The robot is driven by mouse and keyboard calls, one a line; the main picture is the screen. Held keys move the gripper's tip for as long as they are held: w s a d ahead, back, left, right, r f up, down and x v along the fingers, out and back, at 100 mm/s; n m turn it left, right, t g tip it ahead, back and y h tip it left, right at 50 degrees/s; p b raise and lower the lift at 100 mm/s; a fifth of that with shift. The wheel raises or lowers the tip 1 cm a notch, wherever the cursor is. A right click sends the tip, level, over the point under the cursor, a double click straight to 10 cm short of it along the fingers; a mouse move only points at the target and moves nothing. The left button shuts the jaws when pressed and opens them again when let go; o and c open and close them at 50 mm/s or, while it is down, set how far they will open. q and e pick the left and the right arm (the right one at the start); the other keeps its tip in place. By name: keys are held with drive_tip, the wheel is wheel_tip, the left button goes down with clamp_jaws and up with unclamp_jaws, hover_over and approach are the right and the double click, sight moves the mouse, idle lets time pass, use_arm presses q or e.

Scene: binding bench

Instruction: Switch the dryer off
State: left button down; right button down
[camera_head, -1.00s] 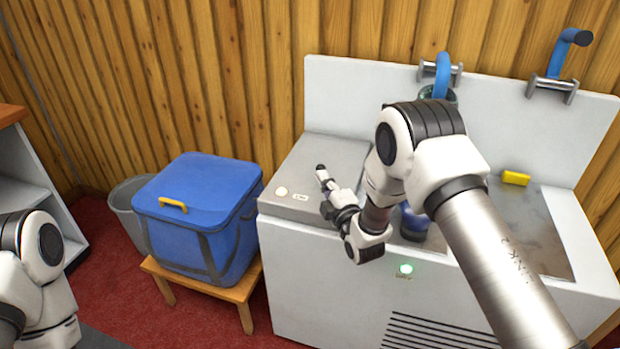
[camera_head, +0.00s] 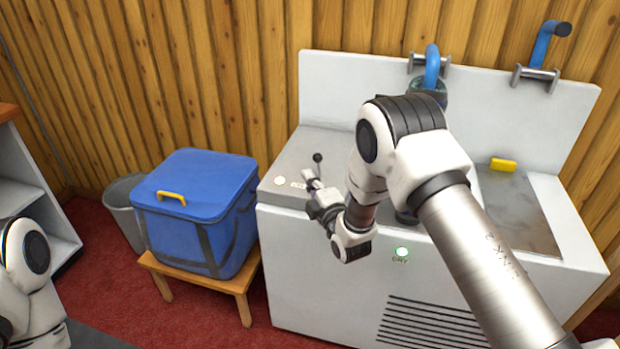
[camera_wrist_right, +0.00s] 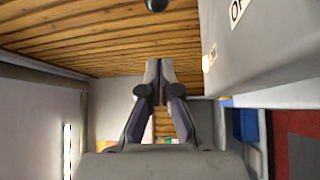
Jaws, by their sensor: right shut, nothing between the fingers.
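The dryer is a grey-white bench unit (camera_head: 335,290) with a lit green lamp (camera_head: 402,252) marked DRY on its front. A thin lever with a black ball knob (camera_head: 317,157) stands on its top left. A small label (camera_head: 298,184) and a pale round button (camera_head: 280,180) lie left of the lever. My right gripper (camera_head: 308,174) is shut and empty, its tips just below and left of the knob in the head view. In the right wrist view the gripper (camera_wrist_right: 159,62) points ahead, with the knob (camera_wrist_right: 156,4) beyond its tips and a partly cut label (camera_wrist_right: 237,10). My left gripper is out of view.
A blue lidded box (camera_head: 190,190) sits on a wooden stool (camera_head: 200,279) left of the unit, beside a grey bin (camera_head: 122,205). Blue-handled fittings (camera_head: 432,68) and a yellow block (camera_head: 503,164) are at the back. My right arm hides part of the top.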

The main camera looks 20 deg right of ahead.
sight(319, 166)
drive_tip(key=s+d, duration=0.2)
drive_tip(key=s, duration=0.6)
drive_tip(key=w+a+n, duration=0.1)
drive_tip(key=w, duration=0.3)
drive_tip(key=w+a+n+g+b, duration=0.1)
drive_tip(key=w, duration=0.2)
drive_tip(key=w+a+n+g, duration=0.1)
drive_tip(key=w, duration=0.3)
drive_tip(key=shift+w+f, duration=0.1)
drive_tip(key=shift+w, duration=0.2)
drive_tip(key=d, duration=0.2)
drive_tip(key=shift+w+d, duration=0.35)
drive_tip(key=shift+w, duration=0.05)
drive_tip(key=shift+w+d, duration=0.1)
drive_tip(key=shift+d, duration=0.35)
drive_tip(key=shift+a, duration=0.1)
drive_tip(key=shift+b, duration=0.3)
